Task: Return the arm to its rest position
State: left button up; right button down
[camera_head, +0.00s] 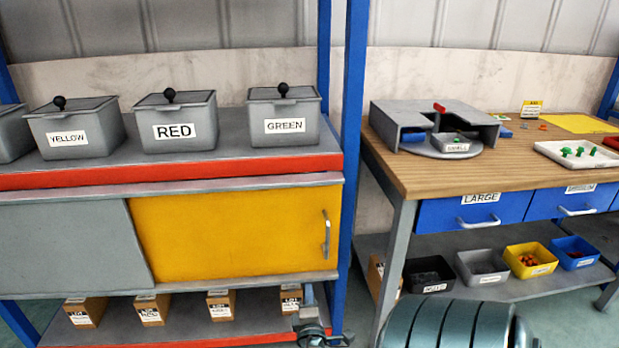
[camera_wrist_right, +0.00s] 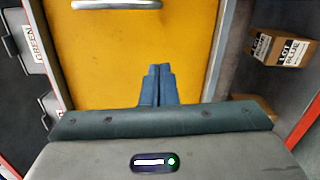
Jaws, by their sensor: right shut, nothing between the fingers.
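My right gripper (camera_head: 308,291) shows low in the head view, in front of the lower right part of the shelf unit. In the right wrist view its two blue-grey fingers (camera_wrist_right: 158,72) are together, with nothing between them. They point toward the yellow sliding door (camera_wrist_right: 120,40) and appear apart from it. The same yellow door (camera_head: 235,235) is closed over the right half of the cabinet in the head view. My left gripper is not in view.
Lidded grey bins marked YELLOW (camera_head: 88,148), RED (camera_head: 150,145) and GREEN (camera_head: 262,138) stand on the shelf unit. Small cardboard lot boxes (camera_head: 222,312) sit below. A blue post (camera_head: 348,190) separates it from the wooden workbench (camera_head: 415,180), which has several small bins underneath.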

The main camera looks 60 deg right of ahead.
jog(key=shift+s+a+f, duration=0.1)
jog(key=shift+s+a, duration=0.25)
jog(key=shift+a, duration=0.05)
